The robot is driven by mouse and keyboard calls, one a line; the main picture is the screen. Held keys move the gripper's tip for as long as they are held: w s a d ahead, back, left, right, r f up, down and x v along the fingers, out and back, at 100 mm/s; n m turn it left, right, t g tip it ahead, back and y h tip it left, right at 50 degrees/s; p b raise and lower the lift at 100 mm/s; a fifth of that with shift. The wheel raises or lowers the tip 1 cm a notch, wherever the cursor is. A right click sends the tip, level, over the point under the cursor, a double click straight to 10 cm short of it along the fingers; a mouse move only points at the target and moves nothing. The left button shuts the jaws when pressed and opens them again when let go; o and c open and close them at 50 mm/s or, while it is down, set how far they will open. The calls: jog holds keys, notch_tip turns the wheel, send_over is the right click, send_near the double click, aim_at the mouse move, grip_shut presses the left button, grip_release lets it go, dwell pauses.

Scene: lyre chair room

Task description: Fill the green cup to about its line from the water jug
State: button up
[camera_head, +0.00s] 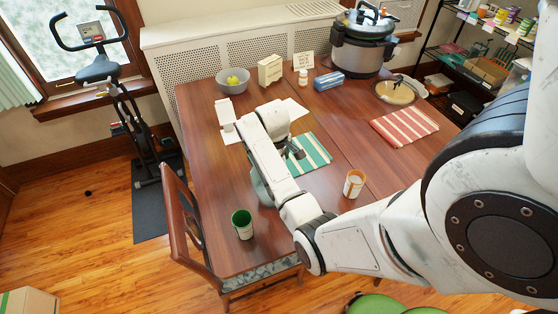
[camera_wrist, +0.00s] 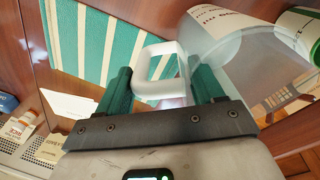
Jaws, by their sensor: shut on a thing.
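The green cup (camera_head: 242,224) stands upright near the table's left front edge in the head view. Part of it, with a white label (camera_wrist: 297,42), shows at the top right of the wrist view. The clear water jug (camera_wrist: 238,62) fills the right of the wrist view, with its pale handle (camera_wrist: 160,72) between the green fingers of my gripper (camera_wrist: 163,90). My gripper is shut on the handle. In the head view my arm hides most of the jug (camera_head: 261,190), left of the arm and behind the green cup. I cannot tell the water level.
A green striped mat (camera_head: 309,155) lies under and beside my arm. An orange and white cup (camera_head: 354,183) stands right of the arm. A red striped mat (camera_head: 404,126), bowl (camera_head: 232,82) and pressure cooker (camera_head: 361,50) are farther back. A wooden chair (camera_head: 190,232) is at the left edge.

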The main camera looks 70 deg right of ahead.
jog(key=shift+a, duration=0.1)
jog(key=shift+w+a+r+g+h, duration=0.15)
jog(key=shift+w+a+r+h, duration=0.05)
jog(key=shift+a+r+h, duration=0.3)
jog(key=shift+w+a+r+g+h, duration=0.15)
jog(key=shift+a+r+h, duration=0.2)
jog(key=shift+a+h, duration=0.15)
jog(key=w+a+r+g+h+b, duration=0.1)
jog(key=w+a+r+g+h, duration=0.1)
jog(key=a+r+h, duration=0.3)
jog(key=a+h, duration=0.3)
jog(key=shift+w+a+r+b, duration=0.15)
jog(key=shift+r+b, duration=0.15)
dwell(1.0)
jog(key=shift+w+a+r+g+h, duration=0.15)
jog(key=shift+a+r+g+h, duration=0.25)
jog(key=shift+a+h, duration=0.3)
dwell(0.6)
jog(key=shift+d, duration=0.3)
dwell(0.5)
jog(key=shift+f, duration=0.15)
